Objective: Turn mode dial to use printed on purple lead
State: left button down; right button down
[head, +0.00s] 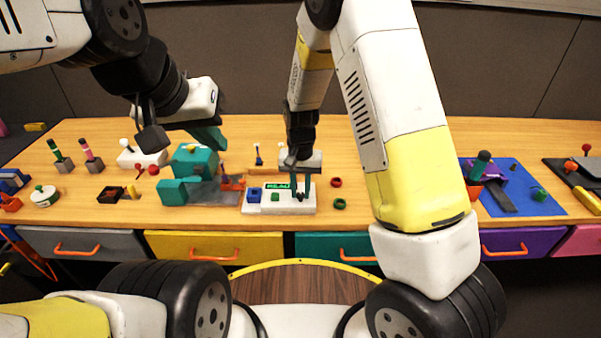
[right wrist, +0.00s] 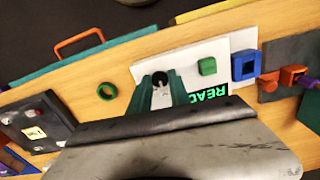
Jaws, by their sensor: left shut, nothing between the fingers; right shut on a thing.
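The white panel (head: 308,209) lies near the table's front edge. It carries a green READ label (head: 278,186), a blue square part (head: 254,195) and a green block (head: 275,197). My right gripper (head: 300,190) points down at the panel's right end. In the right wrist view its teal fingers (right wrist: 160,92) are shut on the dark round knob of the mode dial (right wrist: 160,78). The dial's pointer direction and markings cannot be read. My left gripper (head: 210,138) is shut and empty above the teal block. I cannot make out a purple lead or its print.
A teal block device (head: 195,160) stands left of the panel. Red and green rings (head: 340,204) lie to its right. A blue mat (head: 535,195) with a purple part (head: 490,172) is further right. Drawers with orange handles (head: 215,254) line the front.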

dwell(0.4)
jog(key=c, duration=1.2)
grip_release()
jog(key=shift+r, duration=3.95)
notch_tip(320, 180, up, 6)
jog(key=y, duration=0.1)
send_over(301, 194)
jog(key=s+d, duration=0.2)
jog(key=d, duration=0.1)
jog(key=s+d+r+t+y, duration=0.1)
jog(key=s+d+r+t, duration=0.1)
jog(key=s+d+r, duration=0.3)
jog(key=s+d+r+t+y, duration=0.1)
jog(key=s+d+r+t, duration=0.1)
jog(key=s+r, duration=0.35)
jog(key=s+d+r+n+t, duration=0.1)
jog(key=s+d+r+t, duration=0.1)
jog(key=s+d+r, duration=0.2)
jog(key=s+r, duration=0.1)
jog(key=s, duration=0.2)
jog(key=shift+h, duration=0.4)
